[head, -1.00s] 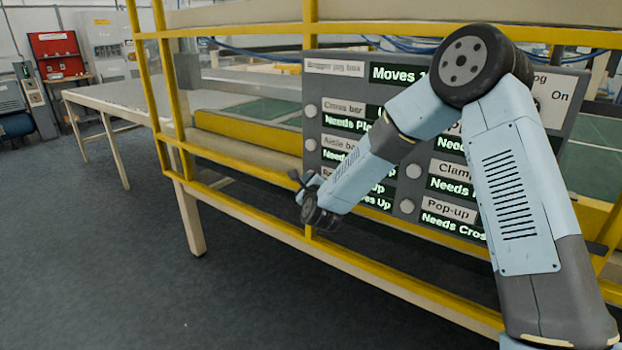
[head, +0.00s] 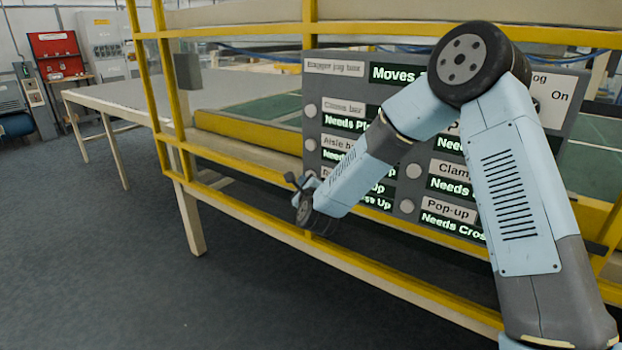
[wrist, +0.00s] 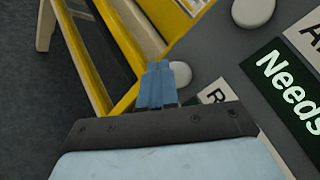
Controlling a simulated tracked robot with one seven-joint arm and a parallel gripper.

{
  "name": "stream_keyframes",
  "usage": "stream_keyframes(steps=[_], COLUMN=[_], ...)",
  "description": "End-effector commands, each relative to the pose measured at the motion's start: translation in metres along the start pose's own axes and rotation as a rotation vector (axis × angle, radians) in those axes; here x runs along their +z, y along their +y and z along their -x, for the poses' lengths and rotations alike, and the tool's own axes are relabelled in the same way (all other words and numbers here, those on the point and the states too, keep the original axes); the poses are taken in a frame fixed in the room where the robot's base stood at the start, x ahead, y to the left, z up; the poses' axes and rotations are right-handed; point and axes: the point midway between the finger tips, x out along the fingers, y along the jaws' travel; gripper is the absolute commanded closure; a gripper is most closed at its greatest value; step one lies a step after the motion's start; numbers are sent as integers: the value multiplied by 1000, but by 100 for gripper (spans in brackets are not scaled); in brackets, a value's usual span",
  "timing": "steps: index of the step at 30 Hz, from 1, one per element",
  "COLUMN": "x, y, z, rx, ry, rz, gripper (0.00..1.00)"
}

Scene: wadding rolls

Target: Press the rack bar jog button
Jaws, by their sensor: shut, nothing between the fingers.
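The jog box panel (head: 376,92) hangs on the yellow frame, with labelled rows of pale round buttons and green-lit text. In the wrist view, a round white button (wrist: 180,73) sits beside a label starting with "R" (wrist: 216,91), mostly hidden by my gripper. My gripper (wrist: 158,70) is shut and empty. Its blue fingertips overlap the edge of that button in the picture; I cannot tell whether they touch it. In the head view, my gripper (head: 299,182) is at the panel's lower left edge, where my wrist largely covers the third row on the left.
The "Aisle bar" button (head: 310,145) is just above, and it shows in the wrist view (wrist: 253,11). The "Cross bar" button (head: 310,111) is higher. Pop-up (head: 407,206) and clamp (head: 413,171) buttons lie right. A yellow rail (wrist: 117,50) runs close beside my fingers.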

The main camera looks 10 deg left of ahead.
Motion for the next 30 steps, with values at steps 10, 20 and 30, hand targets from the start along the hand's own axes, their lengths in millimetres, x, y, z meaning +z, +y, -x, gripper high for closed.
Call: stream_keyframes(steps=[10,20,30], x=[11,24,26], y=[11,24,26], z=[15,33,35], rx=[1,2,1], ry=[-1,-1,-1], rz=[0,-1,0], gripper=[100,100,100])
